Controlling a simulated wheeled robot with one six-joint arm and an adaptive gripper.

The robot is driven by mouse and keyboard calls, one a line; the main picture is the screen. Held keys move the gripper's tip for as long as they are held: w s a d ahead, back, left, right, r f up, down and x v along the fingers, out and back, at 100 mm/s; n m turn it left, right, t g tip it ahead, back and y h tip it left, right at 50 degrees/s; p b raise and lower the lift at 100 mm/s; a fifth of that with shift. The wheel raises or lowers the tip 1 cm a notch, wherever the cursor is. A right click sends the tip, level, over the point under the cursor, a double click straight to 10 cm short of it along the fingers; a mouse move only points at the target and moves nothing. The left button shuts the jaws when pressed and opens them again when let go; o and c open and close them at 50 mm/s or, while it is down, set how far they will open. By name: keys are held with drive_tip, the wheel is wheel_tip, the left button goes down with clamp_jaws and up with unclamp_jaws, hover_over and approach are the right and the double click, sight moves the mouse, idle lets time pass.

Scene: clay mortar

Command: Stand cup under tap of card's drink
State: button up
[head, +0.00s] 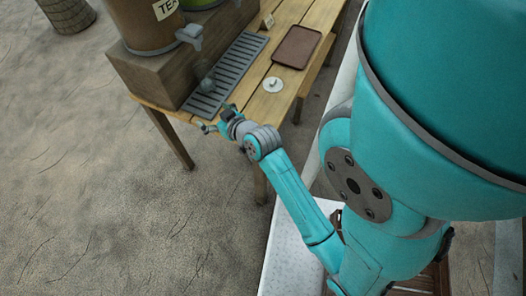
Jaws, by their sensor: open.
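What looks like a clear cup (208,84) stands on the slotted drip tray (234,68), toward its near end; it is faint and small. The brown drink container (142,28) has a "TEA" label and a grey tap (190,35). A green container (200,3) is beside it, mostly cut off by the top edge. A small card (267,22) stands behind the tray; its writing is too small to read. My gripper (215,119) is at the near edge of the table, just nearer than the cup and apart from it. It is open and holds nothing visible.
A brown serving tray (298,47) lies on the wooden table (255,103). A small white disc (273,85) lies left of and nearer than it. The containers stand on a wooden block (160,75). A woven basket-like object (68,12) is on the sandy ground.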

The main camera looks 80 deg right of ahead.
drive_tip(key=s+a+f+n+t+y, duration=0.1)
drive_tip(key=s+a, duration=0.3)
drive_tip(key=a, duration=0.4)
drive_tip(key=s+a+f+n+y, duration=0.1)
drive_tip(key=s+a, duration=0.3)
drive_tip(key=a, duration=0.5)
drive_tip(key=s+a+r+n+t+y, duration=0.2)
drive_tip(key=s+a+r+n+y, duration=0.2)
drive_tip(key=s+a, duration=0.6)
drive_tip(key=s+r+y, duration=0.1)
drive_tip(key=s+r, duration=0.1)
drive_tip(key=s, duration=0.1)
drive_tip(key=shift+s+a+r+n, duration=0.2)
drive_tip(key=shift+s+n, duration=0.05)
drive_tip(key=shift+n, duration=0.05)
